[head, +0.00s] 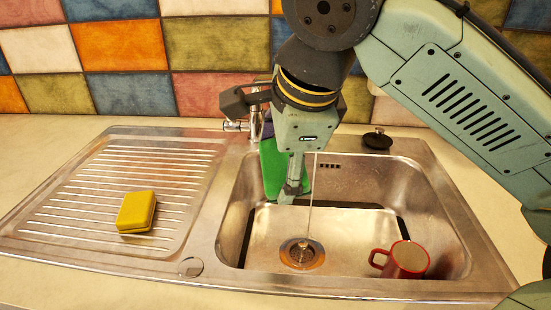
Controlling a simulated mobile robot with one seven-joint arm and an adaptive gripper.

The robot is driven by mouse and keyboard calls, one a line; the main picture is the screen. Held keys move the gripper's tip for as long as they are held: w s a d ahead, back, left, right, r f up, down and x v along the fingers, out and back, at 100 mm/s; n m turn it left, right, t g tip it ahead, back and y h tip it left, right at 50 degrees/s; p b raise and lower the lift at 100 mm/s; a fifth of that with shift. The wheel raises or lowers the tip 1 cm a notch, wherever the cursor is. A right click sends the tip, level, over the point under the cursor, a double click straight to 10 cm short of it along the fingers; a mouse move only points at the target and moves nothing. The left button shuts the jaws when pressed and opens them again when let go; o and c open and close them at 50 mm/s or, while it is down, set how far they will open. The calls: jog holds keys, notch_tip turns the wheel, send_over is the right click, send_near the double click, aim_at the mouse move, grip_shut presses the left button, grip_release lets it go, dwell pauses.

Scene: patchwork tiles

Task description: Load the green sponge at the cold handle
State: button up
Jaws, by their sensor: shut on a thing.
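My gripper (292,190) points down over the left part of the sink basin. It is shut on the green sponge (271,167), which shows behind and beside the fingers, upright, near the basin's back left. Part of the sponge is hidden by my gripper. The chrome tap stands behind my gripper and is mostly hidden. One chrome tap handle (237,126) shows to the left of my gripper; I cannot tell whether it is the cold one. The sponge looks close to the tap, but I cannot tell whether they touch.
A thin stream of water (311,195) falls to the drain (302,253). A red mug (406,260) stands in the basin's front right. A yellow sponge (136,211) lies on the ribbed drainboard (80,210). A black plug (377,139) sits behind the basin. The tiled wall is close behind.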

jog(key=w+d, duration=0.2)
jog(key=w, duration=0.1)
jog(key=shift+d+f, duration=0.4)
jog(key=w+d+f, duration=0.2)
jog(key=w+d, duration=0.1)
jog(key=w, duration=0.5)
jog(key=shift+w+d, duration=0.3)
jog(key=shift+d, duration=0.1)
jog(key=s+a, duration=0.3)
jog(key=s, duration=0.4)
jog(key=shift+s, duration=0.2)
dwell(0.4)
jog(key=shift+a+r, duration=0.15)
dwell(1.1)
